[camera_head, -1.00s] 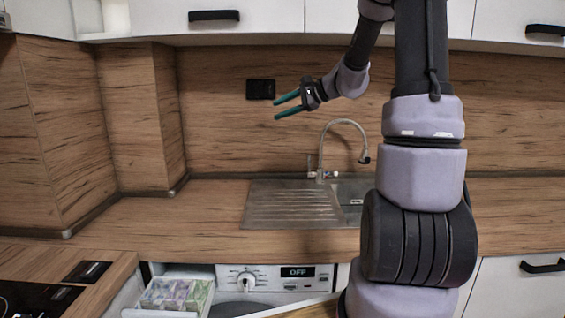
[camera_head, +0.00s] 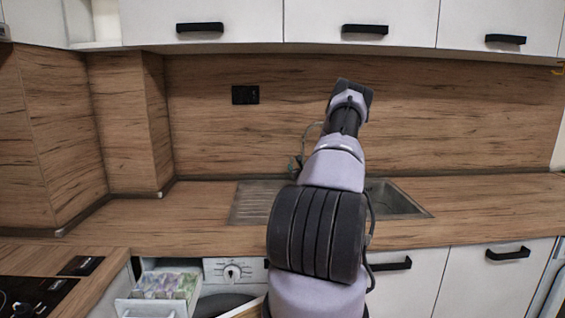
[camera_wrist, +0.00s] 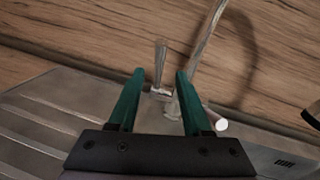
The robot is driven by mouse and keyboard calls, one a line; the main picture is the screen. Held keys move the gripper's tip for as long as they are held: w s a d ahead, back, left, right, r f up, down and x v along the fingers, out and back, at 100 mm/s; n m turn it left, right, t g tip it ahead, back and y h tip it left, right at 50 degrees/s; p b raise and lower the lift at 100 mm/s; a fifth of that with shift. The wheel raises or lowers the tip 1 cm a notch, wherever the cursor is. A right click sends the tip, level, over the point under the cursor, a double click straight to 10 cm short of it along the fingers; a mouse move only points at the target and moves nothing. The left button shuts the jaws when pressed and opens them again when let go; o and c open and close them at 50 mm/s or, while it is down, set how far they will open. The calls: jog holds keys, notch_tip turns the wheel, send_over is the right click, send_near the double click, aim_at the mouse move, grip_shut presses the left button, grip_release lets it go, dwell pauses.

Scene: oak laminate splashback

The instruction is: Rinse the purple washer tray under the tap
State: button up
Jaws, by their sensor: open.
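My gripper (camera_wrist: 159,72) is open and empty, with two teal fingers. In the wrist view, the tap's upright lever (camera_wrist: 160,62) shows between the fingertips; I cannot tell whether they touch it. The tap's spout (camera_wrist: 206,42) rises just right of it. In the head view my arm hides most of the gripper and part of the tap (camera_head: 306,136). The washer drawer (camera_head: 150,307) at lower left is pulled out, with pale purple and green contents (camera_head: 165,284); I cannot make out a separate purple tray.
The steel sink (camera_head: 405,203) and its ribbed drainboard (camera_head: 250,203) are set in the wooden worktop (camera_head: 180,207). The washer's round door and dial (camera_head: 232,271) are below. A hob (camera_head: 30,296) is at lower left. The worktop is clear on both sides.

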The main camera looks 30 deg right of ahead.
jog(key=x, duration=1)
jog(key=shift+w+r, duration=0.1)
grip_shut()
dwell(1.2)
